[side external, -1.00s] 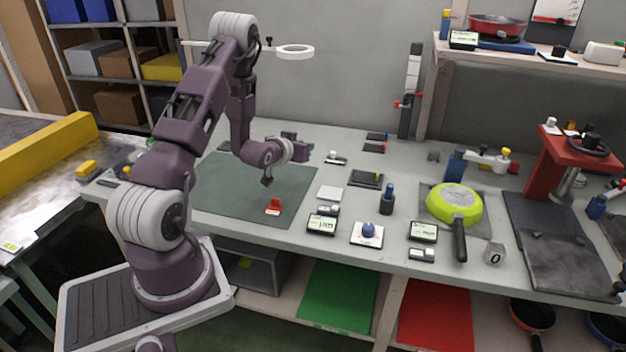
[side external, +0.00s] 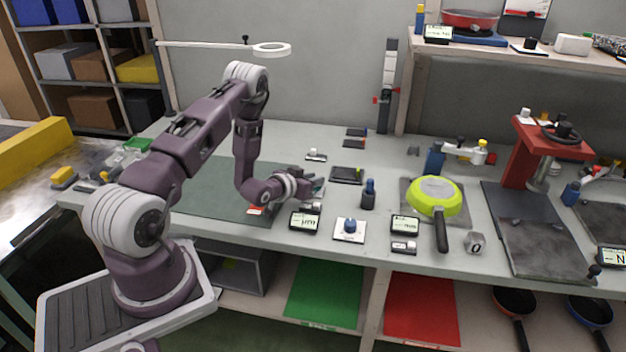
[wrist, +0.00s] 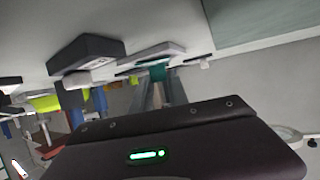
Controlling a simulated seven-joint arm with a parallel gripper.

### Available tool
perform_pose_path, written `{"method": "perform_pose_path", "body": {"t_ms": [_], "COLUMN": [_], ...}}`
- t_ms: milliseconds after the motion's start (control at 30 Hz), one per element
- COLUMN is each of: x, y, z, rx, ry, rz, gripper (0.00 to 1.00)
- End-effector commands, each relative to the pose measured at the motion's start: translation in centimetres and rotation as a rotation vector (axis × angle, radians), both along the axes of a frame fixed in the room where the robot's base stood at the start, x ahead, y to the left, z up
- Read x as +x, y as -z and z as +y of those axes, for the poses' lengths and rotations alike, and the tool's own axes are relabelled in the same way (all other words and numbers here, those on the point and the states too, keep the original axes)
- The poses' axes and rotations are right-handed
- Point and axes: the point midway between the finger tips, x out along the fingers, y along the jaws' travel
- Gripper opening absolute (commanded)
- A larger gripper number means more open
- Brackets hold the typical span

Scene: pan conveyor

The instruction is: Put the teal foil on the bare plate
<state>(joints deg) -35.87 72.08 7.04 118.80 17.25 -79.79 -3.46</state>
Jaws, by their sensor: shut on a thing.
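My gripper (side external: 314,188) is low over the bench, just right of the dark green mat, seen from the side. In the wrist view my gripper (wrist: 158,90) is shut on a small teal piece, the teal foil (wrist: 152,72), at its fingertips. A pale flat plate (wrist: 165,49) lies close beyond the foil in that view. I cannot tell whether foil and plate touch. In the side view my gripper and wrist hide the foil and most of the plate's spot.
A red piece (side external: 255,210) is on the mat (side external: 205,200). A dark tray (side external: 346,175) and lime pan (side external: 434,196) lie farther right.

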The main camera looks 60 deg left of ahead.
Motion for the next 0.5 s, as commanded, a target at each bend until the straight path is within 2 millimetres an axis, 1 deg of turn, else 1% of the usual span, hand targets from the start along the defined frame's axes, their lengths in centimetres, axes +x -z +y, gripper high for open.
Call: {"method": "perform_pose_path", "body": {"t_ms": [133,167,200,267,500], "x": [-0.02,-0.01,-0.01,0.00,-0.02], "y": [0.27,0.30,0.26,0.25,0.25], "z": [0.00,0.02,0.02,0.02,0.03], "rx": [0.000,0.000,0.000,0.000,-0.001], "ry": [0.000,0.000,0.000,-0.001,-0.001], "rz": [0.001,0.001,0.000,0.000,0.000], "gripper": [0.00,0.22,0.30,0.42,0.42]}}
